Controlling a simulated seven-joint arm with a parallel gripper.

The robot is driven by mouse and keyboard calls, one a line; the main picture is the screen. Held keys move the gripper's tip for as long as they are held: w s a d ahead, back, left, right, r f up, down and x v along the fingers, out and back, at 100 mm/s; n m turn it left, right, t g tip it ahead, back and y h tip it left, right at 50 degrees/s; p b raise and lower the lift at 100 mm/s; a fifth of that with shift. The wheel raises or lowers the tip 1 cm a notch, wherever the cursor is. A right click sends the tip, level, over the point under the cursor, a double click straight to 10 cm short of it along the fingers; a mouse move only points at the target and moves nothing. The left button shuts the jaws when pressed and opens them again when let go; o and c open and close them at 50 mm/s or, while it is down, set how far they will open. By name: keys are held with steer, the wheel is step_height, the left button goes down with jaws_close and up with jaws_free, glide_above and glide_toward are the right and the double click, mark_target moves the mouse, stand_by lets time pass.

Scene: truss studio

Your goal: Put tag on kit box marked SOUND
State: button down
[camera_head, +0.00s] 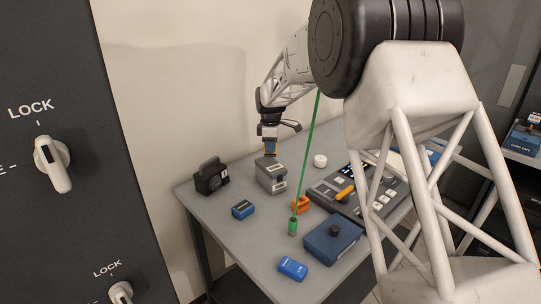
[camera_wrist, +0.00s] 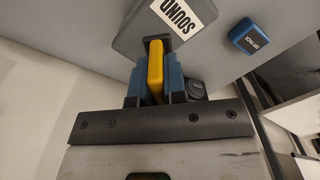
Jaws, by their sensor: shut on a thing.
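The grey kit box (camera_head: 270,178) stands near the back of the table. In the wrist view its white label reads SOUND (camera_wrist: 184,13), and the kit box (camera_wrist: 143,32) fills the top middle. My gripper (camera_head: 269,150) is directly above the box, pointing down. In the wrist view my gripper (camera_wrist: 155,78) has its blue fingers shut on a yellow piece, apparently the tag (camera_wrist: 155,70). The tag's far end is at the edge of the box, by a small dark part. I cannot tell whether it touches the box.
A black camera-like object (camera_head: 211,177) and a small blue box (camera_head: 243,210) are left of the kit box.

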mark_target(271, 155)
steer(key=shift+f, duration=1.75)
steer(key=shift+f, duration=0.15)
steer(key=c, duration=1.2)
jaws_free()
steer(key=shift+o, duration=0.2)
step_height(271, 155, up, 12)
steer(key=shift+r, duration=0.2)
steer(key=shift+s, duration=0.1)
